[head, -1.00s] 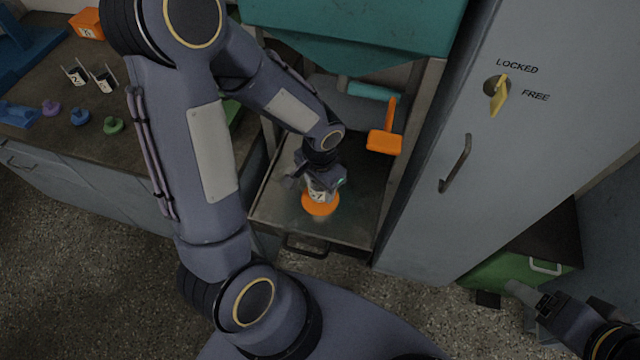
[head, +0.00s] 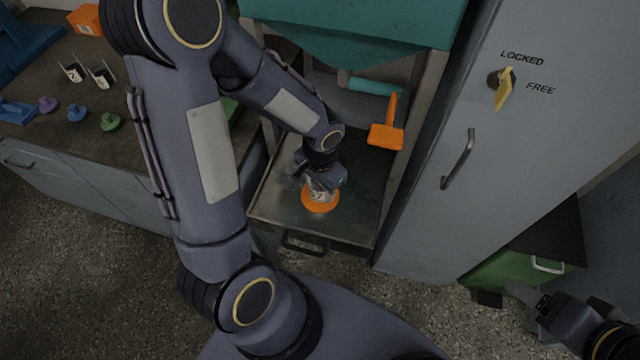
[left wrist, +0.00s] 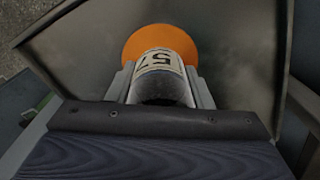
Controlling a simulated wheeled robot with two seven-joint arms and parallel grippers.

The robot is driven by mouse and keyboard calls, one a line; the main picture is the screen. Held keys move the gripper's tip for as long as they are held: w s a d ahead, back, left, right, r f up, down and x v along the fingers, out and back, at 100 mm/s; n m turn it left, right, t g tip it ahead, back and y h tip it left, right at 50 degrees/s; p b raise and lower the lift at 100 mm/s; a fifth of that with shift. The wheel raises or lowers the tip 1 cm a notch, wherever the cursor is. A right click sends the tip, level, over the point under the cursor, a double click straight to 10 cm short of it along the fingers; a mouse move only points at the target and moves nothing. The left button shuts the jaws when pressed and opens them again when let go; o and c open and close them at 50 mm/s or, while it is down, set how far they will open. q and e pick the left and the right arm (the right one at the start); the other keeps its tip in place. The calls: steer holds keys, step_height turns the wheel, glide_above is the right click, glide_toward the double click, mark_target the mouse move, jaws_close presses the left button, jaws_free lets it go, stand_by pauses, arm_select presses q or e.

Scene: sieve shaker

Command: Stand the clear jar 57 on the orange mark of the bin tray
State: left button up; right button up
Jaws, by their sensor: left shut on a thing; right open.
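The clear jar 57 (head: 319,193) is in my left gripper (head: 320,188), over the orange mark (head: 320,205) of the bin tray (head: 272,205). The jar also shows in the left wrist view (left wrist: 161,66), its 57 label facing away from my palm. My left gripper (left wrist: 163,88) is shut on the jar, one finger on each side. The orange mark shows beyond the jar there (left wrist: 160,38). I cannot tell whether the jar's base touches the mark. My right gripper (head: 530,298) is open and empty at the lower right, away from the tray.
A teal hopper (head: 355,25) overhangs the back of the tray. An orange paddle-shaped handle (head: 386,134) is at the tray's back right. A grey cabinet with a yellow key-like lever (head: 504,88) stands close on the right. A counter with small coloured knobs (head: 77,114) is at the left.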

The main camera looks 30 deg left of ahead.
arm_select(q)
steer(key=shift+f+b, duration=0.6)
steer(key=shift+b, duration=0.15)
stand_by(0.6)
stand_by(0.3)
steer(key=o, duration=1.1)
steer(key=shift+o, duration=0.2)
steer(key=shift+r, duration=0.1)
step_height(320, 180, up, 6)
steer(key=shift+r+p, duration=0.1)
steer(key=shift+p, duration=0.45)
steer(key=shift+r, duration=0.75)
